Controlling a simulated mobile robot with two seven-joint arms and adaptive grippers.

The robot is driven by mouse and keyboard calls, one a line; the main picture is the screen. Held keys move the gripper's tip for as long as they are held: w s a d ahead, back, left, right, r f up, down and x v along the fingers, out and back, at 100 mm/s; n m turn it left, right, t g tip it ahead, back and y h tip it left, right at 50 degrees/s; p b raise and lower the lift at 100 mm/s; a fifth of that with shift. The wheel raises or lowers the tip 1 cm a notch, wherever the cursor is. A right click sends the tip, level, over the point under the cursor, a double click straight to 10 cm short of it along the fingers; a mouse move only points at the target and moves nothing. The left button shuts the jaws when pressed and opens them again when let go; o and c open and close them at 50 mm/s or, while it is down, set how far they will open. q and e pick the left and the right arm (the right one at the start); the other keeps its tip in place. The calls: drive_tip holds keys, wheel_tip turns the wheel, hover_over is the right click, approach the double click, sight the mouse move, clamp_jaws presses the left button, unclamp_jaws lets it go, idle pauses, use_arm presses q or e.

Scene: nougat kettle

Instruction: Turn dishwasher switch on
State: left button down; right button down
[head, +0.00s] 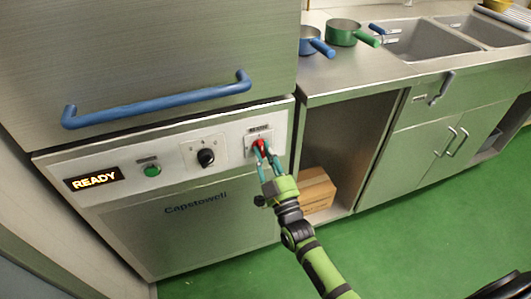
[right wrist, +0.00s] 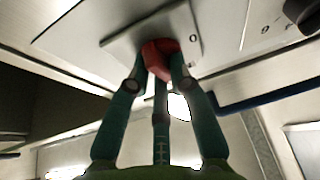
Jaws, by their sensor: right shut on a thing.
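The dishwasher (head: 190,235) is a steel machine with a control strip across its front. Its red switch (head: 260,145) sits on a small plate at the right end of the strip. In the right wrist view the red switch (right wrist: 157,58) is between the fingertips. My right gripper (head: 265,153) reaches up from the lower right and is shut on the red switch. In the right wrist view the fingers of my right gripper (right wrist: 160,75) touch it and partly hide it. My left gripper is not in view.
The strip also bears a lit READY display (head: 94,179), a green button (head: 152,170) and a black knob (head: 206,157). A blue handle (head: 155,104) runs above. A cardboard box (head: 315,190) stands in the open cabinet on the right. The green floor (head: 420,245) is clear.

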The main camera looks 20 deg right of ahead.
drive_tip(key=shift+m+h, duration=0.4)
drive_tip(key=shift+m, duration=0.7)
drive_tip(key=c, duration=1.4)
unclamp_jaws()
drive_tip(key=v, duration=1.2)
drive_tip(key=shift+a, duration=0.1)
